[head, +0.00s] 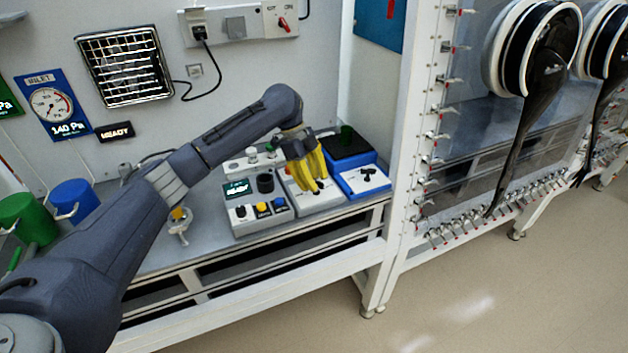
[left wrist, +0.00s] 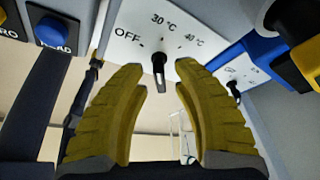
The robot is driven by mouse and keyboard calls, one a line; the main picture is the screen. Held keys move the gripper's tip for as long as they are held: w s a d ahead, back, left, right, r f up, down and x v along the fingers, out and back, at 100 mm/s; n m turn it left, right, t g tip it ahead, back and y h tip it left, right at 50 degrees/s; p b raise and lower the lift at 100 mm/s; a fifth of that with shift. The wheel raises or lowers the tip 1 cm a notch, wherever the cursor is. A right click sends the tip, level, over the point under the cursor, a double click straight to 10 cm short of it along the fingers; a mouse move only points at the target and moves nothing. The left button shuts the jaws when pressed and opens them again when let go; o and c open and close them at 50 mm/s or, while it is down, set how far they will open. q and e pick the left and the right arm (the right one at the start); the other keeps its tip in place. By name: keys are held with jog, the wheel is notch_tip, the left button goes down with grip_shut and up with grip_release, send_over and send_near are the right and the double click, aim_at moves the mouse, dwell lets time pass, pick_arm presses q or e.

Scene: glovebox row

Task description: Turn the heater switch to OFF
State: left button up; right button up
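The heater switch (left wrist: 158,68) is a dark knob on a white panel (left wrist: 128,28) marked OFF, 30 °C and 40 °C in the left wrist view. I cannot tell clearly which mark it points to. My left gripper (left wrist: 160,90) is open, with one yellow finger on each side of the knob and gaps showing between. In the head view the left gripper (head: 318,188) points down over the pale heater box (head: 324,201), and its fingers hide the knob. My right gripper is not in view.
Left of the heater box is a unit with a READY display (head: 237,188) and coloured buttons. Right of it is a blue-and-white box (head: 362,181) with a black knob. A red wall switch (head: 283,24) is at the back. Green (head: 28,218) and blue (head: 76,200) containers stand left.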

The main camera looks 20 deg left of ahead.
pick_arm(q)
grip_shut()
jog(key=shift+n, duration=0.4)
jog(key=n, duration=0.1)
jog(key=n+t, duration=0.1)
jog(key=shift+s+n, duration=0.2)
jog(key=shift+n, duration=0.1)
jog(key=shift+s+n+t, duration=0.1)
jog(key=shift+n+t, duration=0.8)
jog(key=shift+n, duration=1)
jog(key=shift+d+n, duration=0.1)
jog(key=shift+n, duration=0.2)
jog(key=shift+o, duration=0.8)
grip_release()
